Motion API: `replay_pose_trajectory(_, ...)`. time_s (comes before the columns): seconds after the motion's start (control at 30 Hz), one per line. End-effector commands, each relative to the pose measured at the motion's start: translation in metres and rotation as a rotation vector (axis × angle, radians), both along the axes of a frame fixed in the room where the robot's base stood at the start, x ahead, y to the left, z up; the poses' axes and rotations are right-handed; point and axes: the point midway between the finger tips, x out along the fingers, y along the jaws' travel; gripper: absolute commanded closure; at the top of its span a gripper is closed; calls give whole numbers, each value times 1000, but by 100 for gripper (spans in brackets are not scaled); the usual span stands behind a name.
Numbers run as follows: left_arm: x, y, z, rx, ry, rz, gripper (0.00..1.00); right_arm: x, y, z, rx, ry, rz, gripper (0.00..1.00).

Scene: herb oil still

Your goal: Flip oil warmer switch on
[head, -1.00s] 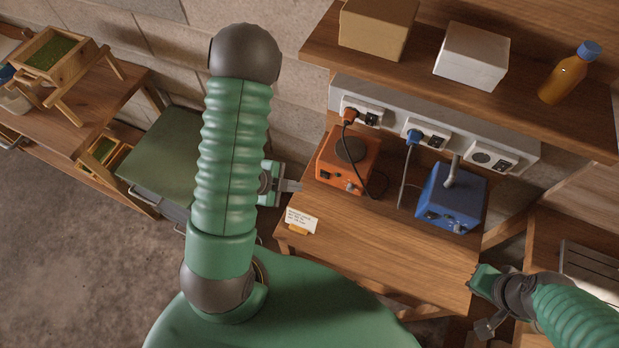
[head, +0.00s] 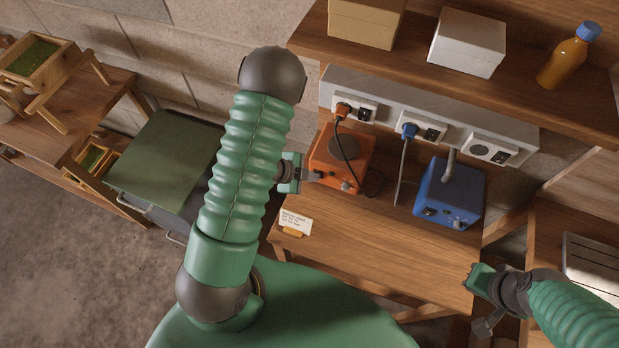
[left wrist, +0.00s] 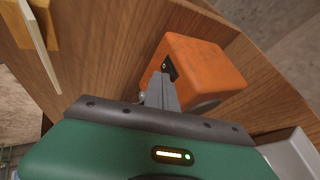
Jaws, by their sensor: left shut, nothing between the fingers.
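An orange box with a round dark plate on top (head: 342,160) stands on the wooden bench; I take it as the oil warmer. In the left wrist view the orange box (left wrist: 205,65) shows a small dark switch (left wrist: 171,69) on its face. My left gripper (head: 316,175) is shut and empty at the box's front left. In the left wrist view its fingertips (left wrist: 161,80) are just by the switch and partly cover that face; I cannot tell whether they touch. The switch's position is unclear. My right gripper (head: 475,278) is at the bench's right front edge, its jaws unclear.
A blue box (head: 449,194) stands right of the orange one. Cables run up to a power strip (head: 455,127). A small card (head: 296,221) stands at the bench's left front. A shelf above holds a tan box (head: 364,22), a white box (head: 468,43) and a bottle (head: 569,60).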

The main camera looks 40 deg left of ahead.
Motion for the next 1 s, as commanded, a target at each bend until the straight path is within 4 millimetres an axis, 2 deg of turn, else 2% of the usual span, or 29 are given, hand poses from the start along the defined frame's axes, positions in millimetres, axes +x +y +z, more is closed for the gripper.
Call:
replay_pose_trajectory(0.43,5,1,2,0,1,0,100,0,0,2,0,0,0,100)
replay_pose_trajectory(0.8,5,1,18,0,0,0,100,0,0,18,0,0,0,100)
replay_pose_trajectory(1.0,5,1,17,0,1,0,100,0,0,17,0,0,0,100)
